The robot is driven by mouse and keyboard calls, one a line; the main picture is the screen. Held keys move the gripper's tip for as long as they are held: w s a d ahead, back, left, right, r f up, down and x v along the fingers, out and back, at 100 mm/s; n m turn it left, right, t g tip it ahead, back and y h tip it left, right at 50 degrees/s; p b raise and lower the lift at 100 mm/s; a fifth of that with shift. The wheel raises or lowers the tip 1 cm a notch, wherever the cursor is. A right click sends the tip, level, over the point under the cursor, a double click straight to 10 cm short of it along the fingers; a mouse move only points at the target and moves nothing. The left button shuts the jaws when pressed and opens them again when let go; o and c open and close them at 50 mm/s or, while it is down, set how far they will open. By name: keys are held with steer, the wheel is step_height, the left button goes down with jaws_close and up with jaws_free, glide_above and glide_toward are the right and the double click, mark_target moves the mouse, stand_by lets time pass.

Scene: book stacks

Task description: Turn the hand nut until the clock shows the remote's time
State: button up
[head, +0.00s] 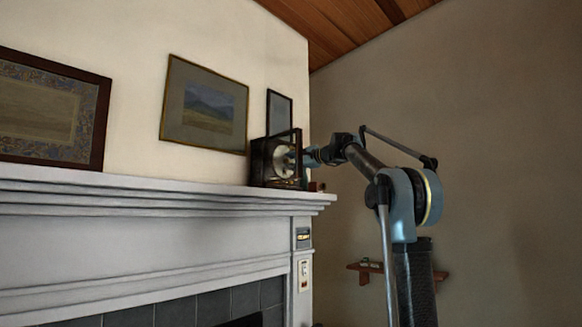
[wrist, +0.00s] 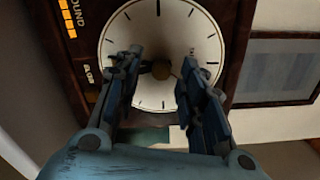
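The clock (head: 274,160) is a dark box with a pale round dial, standing on the right end of the mantel. In the wrist view its white dial (wrist: 205,30) with black tick marks fills the upper middle. A small round brass hand nut (wrist: 162,69) sits near the dial's centre. My gripper (wrist: 163,58) is open in front of the dial, with one finger on each side of the nut; I cannot tell whether either touches it. My gripper also reaches the clock's front in the head view (head: 304,158). I cannot make out the hands' reading. No remote is clearly identifiable.
The white mantel (head: 150,195) runs under the clock. A small panel with a yellow display (head: 303,238) and a pale switch (head: 304,271) are on the fireplace's right side. Framed pictures hang behind. A small wooden shelf (head: 440,275) is at right.

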steer(key=v, duration=1.1)
steer(key=shift+d, duration=0.2)
steer(key=shift+s, duration=0.15)
